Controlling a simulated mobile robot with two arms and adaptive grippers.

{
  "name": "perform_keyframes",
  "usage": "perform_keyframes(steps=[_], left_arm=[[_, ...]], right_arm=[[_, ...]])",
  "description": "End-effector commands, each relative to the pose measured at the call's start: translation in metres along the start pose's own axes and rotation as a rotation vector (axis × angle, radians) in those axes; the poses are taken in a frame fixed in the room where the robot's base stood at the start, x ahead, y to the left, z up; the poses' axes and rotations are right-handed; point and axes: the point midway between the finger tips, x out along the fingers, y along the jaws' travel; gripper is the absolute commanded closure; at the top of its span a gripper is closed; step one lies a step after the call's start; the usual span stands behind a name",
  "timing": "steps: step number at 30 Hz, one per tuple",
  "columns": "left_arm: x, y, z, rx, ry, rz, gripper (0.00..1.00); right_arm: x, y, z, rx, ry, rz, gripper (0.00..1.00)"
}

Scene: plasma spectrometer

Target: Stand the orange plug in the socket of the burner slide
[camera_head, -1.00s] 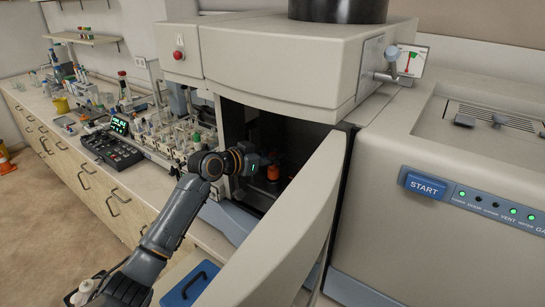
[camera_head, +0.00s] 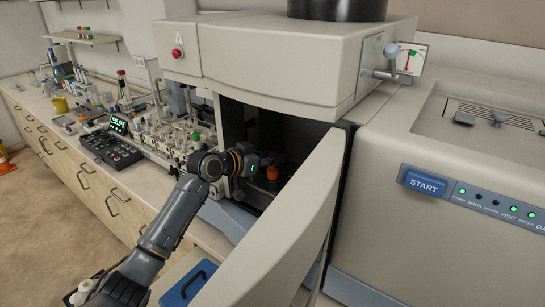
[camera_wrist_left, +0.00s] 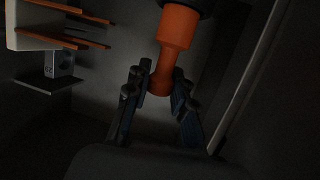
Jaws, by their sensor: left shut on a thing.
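The orange plug (camera_wrist_left: 176,38) has a wide body and a narrower neck. In the left wrist view its neck lies between the two fingers of my left gripper (camera_wrist_left: 160,88), which is shut on it. The wide end meets a dark part at the top edge of that view; I cannot tell whether this is the socket. In the head view my left gripper (camera_head: 264,162) reaches into the dark open chamber, with a bit of orange (camera_head: 272,173) at its tip. The burner slide and its socket cannot be made out clearly. My right gripper is not in view.
The curved chamber door (camera_head: 290,215) stands open close to the right of my left arm. The START button (camera_head: 426,184) is on the front panel at right. Glassware and bottles (camera_head: 170,135) crowd the bench at left. Orange strips (camera_wrist_left: 75,38) show in the wrist view.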

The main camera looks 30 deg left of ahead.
Motion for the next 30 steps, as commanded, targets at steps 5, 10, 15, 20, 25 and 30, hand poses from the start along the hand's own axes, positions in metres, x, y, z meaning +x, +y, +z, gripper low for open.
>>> perform_keyframes(steps=[5, 10, 15, 20, 25, 30], left_arm=[[0.001, 0.0, 0.004, 0.0, 0.0, 0.0, 1.0], [0.002, 0.0, 0.008, 0.0, 0.0, 0.0, 1.0], [0.003, 0.0, 0.011, 0.0, -0.001, 0.0, 1.0], [0.004, 0.0, 0.014, 0.0, -0.001, 0.0, 1.0], [0.005, 0.0, 0.017, 0.0, -0.001, 0.0, 1.0], [0.006, 0.0, 0.021, 0.0, 0.0, 0.0, 1.0]], right_arm=[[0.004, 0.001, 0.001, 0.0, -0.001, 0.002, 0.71], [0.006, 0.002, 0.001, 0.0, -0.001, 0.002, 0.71], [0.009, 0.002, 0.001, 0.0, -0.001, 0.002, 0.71], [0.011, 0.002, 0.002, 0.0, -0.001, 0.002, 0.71], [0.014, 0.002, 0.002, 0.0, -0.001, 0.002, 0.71], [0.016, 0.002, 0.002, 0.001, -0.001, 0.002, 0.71]])
